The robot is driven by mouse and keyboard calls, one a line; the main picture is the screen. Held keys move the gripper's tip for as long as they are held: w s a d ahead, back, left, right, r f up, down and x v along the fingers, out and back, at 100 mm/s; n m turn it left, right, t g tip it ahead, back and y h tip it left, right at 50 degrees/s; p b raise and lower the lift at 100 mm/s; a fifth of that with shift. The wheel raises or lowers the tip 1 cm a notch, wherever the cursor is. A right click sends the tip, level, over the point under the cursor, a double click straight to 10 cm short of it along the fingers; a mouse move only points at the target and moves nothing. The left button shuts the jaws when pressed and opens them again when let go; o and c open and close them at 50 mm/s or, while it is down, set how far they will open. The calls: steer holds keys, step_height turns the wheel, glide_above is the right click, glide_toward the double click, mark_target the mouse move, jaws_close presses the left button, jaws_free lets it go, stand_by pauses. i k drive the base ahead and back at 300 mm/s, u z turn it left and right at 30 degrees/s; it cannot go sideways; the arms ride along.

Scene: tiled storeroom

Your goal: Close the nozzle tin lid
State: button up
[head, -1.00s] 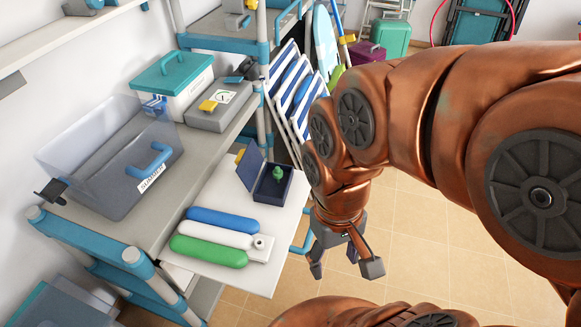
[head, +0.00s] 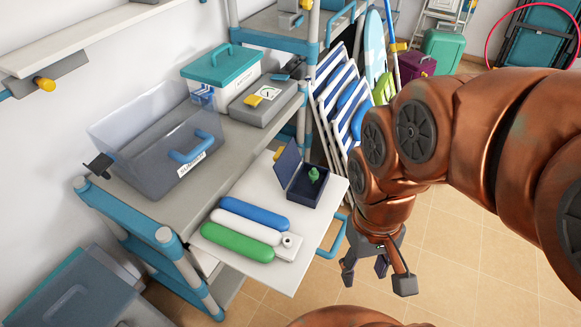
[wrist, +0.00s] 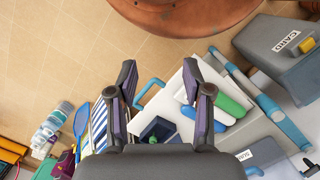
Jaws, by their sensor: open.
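The nozzle tin (head: 309,190) is a small navy box on the white pull-out board (head: 262,270), near its right edge. Its lid (head: 287,166) stands up, open, on the tin's left side, with a yellow tab behind it. A green nozzle (head: 314,174) sits inside. In the wrist view the dark tin (wrist: 158,130) shows partly, between the fingers and above my gripper's body. My gripper (head: 376,273) hangs open and empty, to the right of the board over the floor, apart from the tin. Both spread fingers also show in the wrist view (wrist: 160,85).
Blue, white and green cylinders (head: 238,242) lie on the board left of the tin. A clear grey bin (head: 130,165), a teal-lidded box (head: 222,66) and a grey case (head: 262,98) stand on the shelf. Folded striped chairs (head: 338,95) lean behind.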

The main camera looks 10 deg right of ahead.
mark_target(288, 159)
steer(key=k, duration=0.5)
steer(key=z, duration=0.5)
steer(key=i, duration=0.8)
steer(key=u, duration=1.7)
